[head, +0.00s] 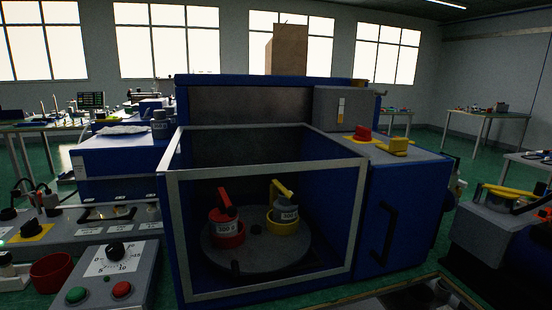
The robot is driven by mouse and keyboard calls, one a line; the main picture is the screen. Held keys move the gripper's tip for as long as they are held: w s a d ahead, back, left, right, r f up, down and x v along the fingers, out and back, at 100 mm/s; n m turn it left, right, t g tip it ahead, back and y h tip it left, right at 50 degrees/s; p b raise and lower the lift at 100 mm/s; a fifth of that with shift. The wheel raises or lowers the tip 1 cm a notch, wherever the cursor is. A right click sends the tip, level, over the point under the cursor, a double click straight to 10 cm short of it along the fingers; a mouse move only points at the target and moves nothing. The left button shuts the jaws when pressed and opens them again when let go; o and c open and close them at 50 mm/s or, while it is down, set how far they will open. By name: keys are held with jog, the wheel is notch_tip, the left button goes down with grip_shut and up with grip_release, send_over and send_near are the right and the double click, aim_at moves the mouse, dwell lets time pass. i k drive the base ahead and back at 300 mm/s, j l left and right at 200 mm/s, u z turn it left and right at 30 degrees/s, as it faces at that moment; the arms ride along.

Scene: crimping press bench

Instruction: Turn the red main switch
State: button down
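My gripper is not in view, so nothing is seen touching the red knob.
The cabinet's framed front opening (265,175) shows a round plate (255,262) bearing a red-based weight (227,230) and a yellow-based weight (288,215). A dark handle (384,233) projects at right. A control box (110,265) with green and red buttons stands front left.

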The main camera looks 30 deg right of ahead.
aim_at(363, 133)
jog(key=z, duration=1.3)
